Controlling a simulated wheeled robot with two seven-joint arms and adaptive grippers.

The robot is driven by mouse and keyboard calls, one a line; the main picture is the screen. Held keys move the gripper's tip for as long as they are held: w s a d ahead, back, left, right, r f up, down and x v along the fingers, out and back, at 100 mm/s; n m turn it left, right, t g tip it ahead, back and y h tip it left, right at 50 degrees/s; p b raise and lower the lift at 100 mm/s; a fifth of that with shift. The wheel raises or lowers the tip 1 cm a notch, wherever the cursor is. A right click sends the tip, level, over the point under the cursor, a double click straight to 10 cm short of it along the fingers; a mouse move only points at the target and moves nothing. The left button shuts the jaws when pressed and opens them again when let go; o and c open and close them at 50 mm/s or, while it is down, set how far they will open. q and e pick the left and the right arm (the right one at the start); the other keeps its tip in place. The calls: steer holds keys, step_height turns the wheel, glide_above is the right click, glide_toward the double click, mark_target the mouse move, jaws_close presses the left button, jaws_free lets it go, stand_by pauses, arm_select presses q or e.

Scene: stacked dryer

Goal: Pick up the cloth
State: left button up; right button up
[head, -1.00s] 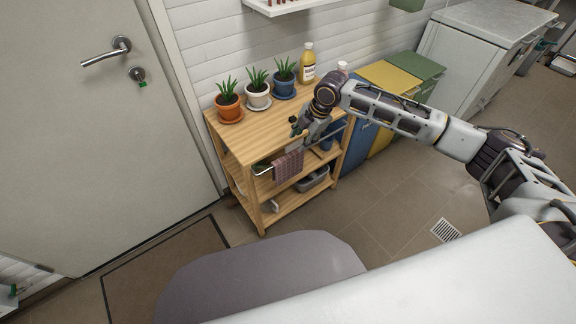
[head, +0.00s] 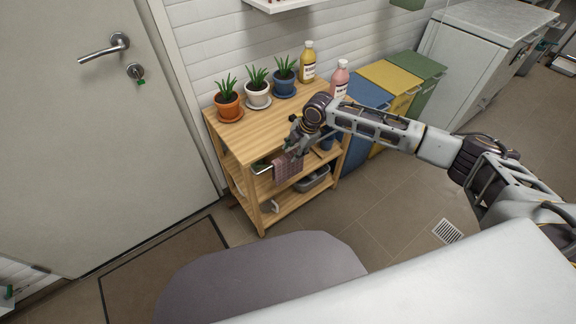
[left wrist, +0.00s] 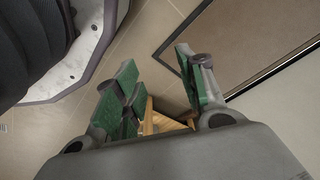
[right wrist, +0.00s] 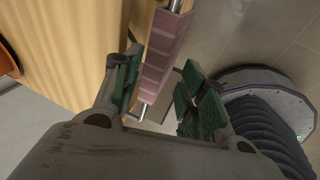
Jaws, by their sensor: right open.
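The cloth (head: 287,168) is a dusky pink checked piece. It hangs over a metal rail on the near side of a wooden cart. In the right wrist view the cloth (right wrist: 164,62) shows as a long strip along the rail, in the gap between the fingers. My right gripper (head: 294,146) is open just above the cloth in the head view. In the right wrist view its green-padded fingers (right wrist: 160,72) stand apart; I cannot tell whether they touch the cloth. My left gripper (left wrist: 158,62) is open and empty in the left wrist view, and outside the head view.
The wooden cart (head: 233,141) carries potted plants (head: 257,93), a yellow bottle (head: 307,65) and a pink bottle (head: 340,78) on top. A grey bin (head: 313,180) sits on a lower shelf. Coloured bins (head: 386,82) stand to the right.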

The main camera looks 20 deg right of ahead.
mark_target(289, 156)
steer(key=shift+a+f, duration=0.1)
stand_by(0.3)
steer(key=shift+w+a+f, duration=0.15)
steer(key=shift+a+f, duration=0.1)
steer(key=shift+f, duration=0.15)
steer(key=shift+a+f, duration=0.1)
steer(key=shift+f, duration=0.25)
steer(key=shift+w+a+f+b, duration=0.15)
steer(key=shift+a+f+b, duration=0.05)
steer(key=shift+f+b, duration=0.2)
arm_select(q)
steer(key=shift+w+d+r, duration=0.15)
steer(key=shift+d+r, duration=0.05)
steer(key=shift+r, duration=0.45)
steer(key=shift+w+d+r, duration=0.15)
steer(key=shift+d+r, duration=0.1)
steer(key=shift+r, duration=0.35)
steer(key=shift+w+d+r, duration=0.15)
steer(key=shift+d+r, duration=0.05)
steer(key=shift+r, duration=0.45)
arm_select(e)
steer(key=shift+x, duration=1.2)
jaws_close()
